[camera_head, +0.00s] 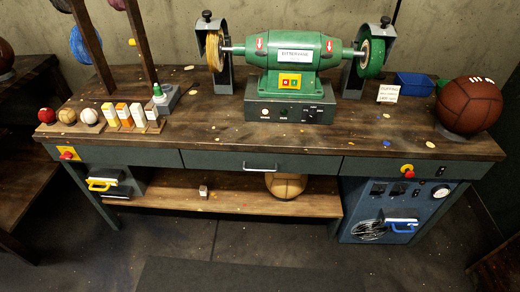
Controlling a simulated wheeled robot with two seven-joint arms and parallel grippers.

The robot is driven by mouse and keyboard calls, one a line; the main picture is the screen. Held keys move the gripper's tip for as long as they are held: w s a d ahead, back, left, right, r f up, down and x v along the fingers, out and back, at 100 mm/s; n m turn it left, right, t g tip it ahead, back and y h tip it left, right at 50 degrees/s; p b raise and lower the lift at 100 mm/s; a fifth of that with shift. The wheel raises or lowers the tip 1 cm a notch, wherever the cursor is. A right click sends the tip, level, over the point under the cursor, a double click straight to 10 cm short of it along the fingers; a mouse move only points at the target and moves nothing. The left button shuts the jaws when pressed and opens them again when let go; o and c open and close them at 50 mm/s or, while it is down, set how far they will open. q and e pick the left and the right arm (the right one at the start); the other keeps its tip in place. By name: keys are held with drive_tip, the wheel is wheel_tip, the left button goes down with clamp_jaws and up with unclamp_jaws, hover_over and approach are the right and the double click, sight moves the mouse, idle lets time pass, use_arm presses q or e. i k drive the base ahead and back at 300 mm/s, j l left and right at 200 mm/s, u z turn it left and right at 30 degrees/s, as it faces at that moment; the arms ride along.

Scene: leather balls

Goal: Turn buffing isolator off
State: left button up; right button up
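The green buffing machine (292,60) stands on a grey control box (290,101) at the back middle of the workbench. A yellow handle (102,184) is on a dark box under the bench's left end. A blue and white handle (402,224) is on the blue-grey cabinet under the right end. A red knob on a yellow plate (67,154) is on the left front edge, and another red and yellow knob (407,171) is on the right. I cannot read which one is the buffing isolator. Neither of my grippers is in view.
The wooden workbench (230,131) has a mostly clear front. A brown ball (468,105) rests at the right end, near a blue tray (414,84). Small balls and bottles (109,115) stand at the left. A tan ball (285,185) is on the lower shelf (235,200).

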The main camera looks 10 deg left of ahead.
sight(67, 155)
drive_tip(key=u, duration=1.7)
drive_tip(key=i+j+z, duration=0.1)
drive_tip(key=i+j, duration=0.6)
drive_tip(key=i+j+z, duration=0.15)
drive_tip(key=i+j, duration=0.15)
drive_tip(key=j, duration=0.2)
drive_tip(key=i+j+z, duration=0.1)
drive_tip(key=i+j, duration=0.25)
drive_tip(key=j, duration=0.15)
